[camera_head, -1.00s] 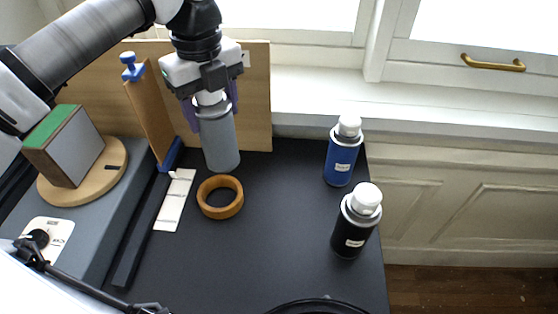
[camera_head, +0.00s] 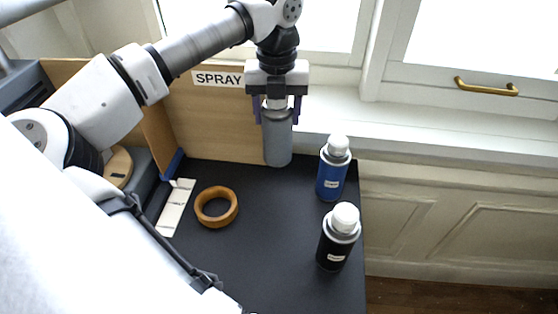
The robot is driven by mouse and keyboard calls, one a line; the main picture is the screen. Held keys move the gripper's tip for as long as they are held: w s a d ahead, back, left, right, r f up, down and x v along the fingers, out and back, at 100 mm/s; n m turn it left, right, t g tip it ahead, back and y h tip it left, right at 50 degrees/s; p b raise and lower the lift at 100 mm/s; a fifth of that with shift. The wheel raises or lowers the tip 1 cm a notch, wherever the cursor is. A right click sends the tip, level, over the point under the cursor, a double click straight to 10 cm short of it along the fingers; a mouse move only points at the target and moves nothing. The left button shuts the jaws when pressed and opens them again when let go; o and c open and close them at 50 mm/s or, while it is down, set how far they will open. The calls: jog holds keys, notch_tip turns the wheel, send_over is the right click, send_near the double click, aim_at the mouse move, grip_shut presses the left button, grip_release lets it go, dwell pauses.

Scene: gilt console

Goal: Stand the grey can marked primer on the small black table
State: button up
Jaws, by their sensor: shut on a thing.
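My gripper (camera_head: 277,104) is shut on the grey can (camera_head: 278,140) near its neck, from above. The can is upright in front of the wooden backboard's right part, left of the blue can. No marking shows on its visible side. I cannot tell whether its base touches the black surface or hangs just above it. The black tabletop (camera_head: 270,230) lies under the cans. I cannot tell whether this is the small black table; no other black table shows clearly.
A blue can (camera_head: 333,175) and a black can (camera_head: 337,245), both white-capped, stand near the right edge. A wooden ring (camera_head: 216,219) and a white strip (camera_head: 176,207) lie left. Behind is a backboard (camera_head: 215,125) with a SPRAY sign (camera_head: 218,78). The middle is clear.

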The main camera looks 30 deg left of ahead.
aim_at(278, 150)
notch_tip(278, 150, down, 10)
jog(key=b, duration=0.4)
jog(key=shift+f, duration=0.15)
jog(key=shift+f+b, duration=0.15)
jog(key=shift+b, duration=0.25)
jog(key=o, duration=1.7)
notch_tip(278, 150, up, 12)
jog(key=p, duration=0.7)
